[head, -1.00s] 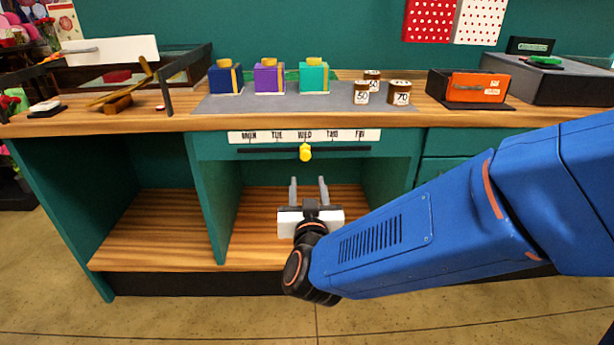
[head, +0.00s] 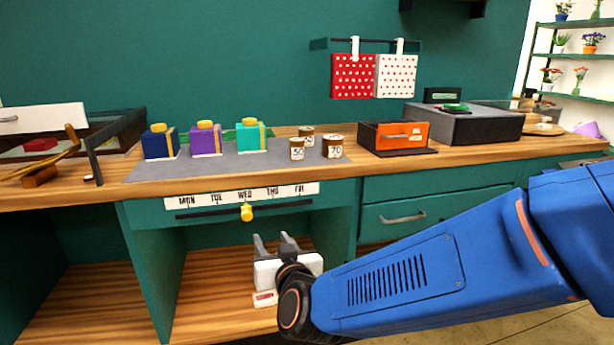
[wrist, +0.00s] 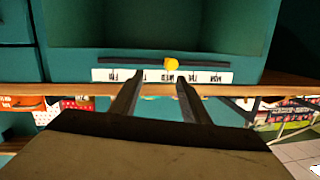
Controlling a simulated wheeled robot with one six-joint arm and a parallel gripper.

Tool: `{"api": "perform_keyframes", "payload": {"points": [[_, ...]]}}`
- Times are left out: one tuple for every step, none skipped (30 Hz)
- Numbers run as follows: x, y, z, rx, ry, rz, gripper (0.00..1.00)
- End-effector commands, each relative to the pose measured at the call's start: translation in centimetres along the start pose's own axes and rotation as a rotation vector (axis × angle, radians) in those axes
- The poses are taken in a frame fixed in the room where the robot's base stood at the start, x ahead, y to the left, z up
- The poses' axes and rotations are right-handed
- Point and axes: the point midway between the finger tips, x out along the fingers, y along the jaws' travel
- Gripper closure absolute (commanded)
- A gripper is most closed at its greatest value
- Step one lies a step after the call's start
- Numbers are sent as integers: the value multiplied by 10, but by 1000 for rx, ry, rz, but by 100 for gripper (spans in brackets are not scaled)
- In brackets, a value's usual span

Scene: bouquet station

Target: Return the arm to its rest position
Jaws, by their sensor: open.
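My blue arm reaches in from the right in the head view. My gripper (head: 275,243) is open and empty, with its two grey fingers apart. It is in front of the open lower compartment of the counter, below the weekday slider strip (head: 240,195). The slider's yellow knob (head: 247,212) is at about WED. In the wrist view, the two fingers (wrist: 155,92) are apart with nothing between them. The strip (wrist: 160,76) and yellow knob (wrist: 172,64) appear upside down beyond them.
On the wooden counter (head: 90,192) stand blue, purple and teal boxes on a grey mat (head: 270,160), brown-and-white numbered weights (head: 333,147), and an orange-fronted box (head: 393,136). A drawer with a handle (head: 402,218) is behind my arm. Red and white dotted cards (head: 353,77) hang on the wall.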

Motion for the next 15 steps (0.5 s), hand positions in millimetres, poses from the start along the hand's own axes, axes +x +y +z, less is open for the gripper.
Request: {"api": "perform_keyframes", "payload": {"points": [[-2,14,-5,14,-22,-9,58],[-3,21,-6,21,-39,-18,58],[-5,29,-7,26,-62,-29,58],[-8,35,-8,33,-80,-37,58],[-10,41,-8,36,-98,-44,58],[-14,49,-9,41,-121,-52,58],[-17,56,-9,45,-141,-57,58],[-21,62,-9,47,-158,-62,58],[-26,71,-9,50,-184,-67,58],[-31,78,-8,53,-203,-69,58],[-36,84,-8,54,-222,-70,58],[-42,93,-6,56,-249,-72,58],[-48,100,-5,58,-268,-72,58],[-54,107,-4,57,-289,-70,58],[-62,116,-2,59,-317,-67,58]]}}
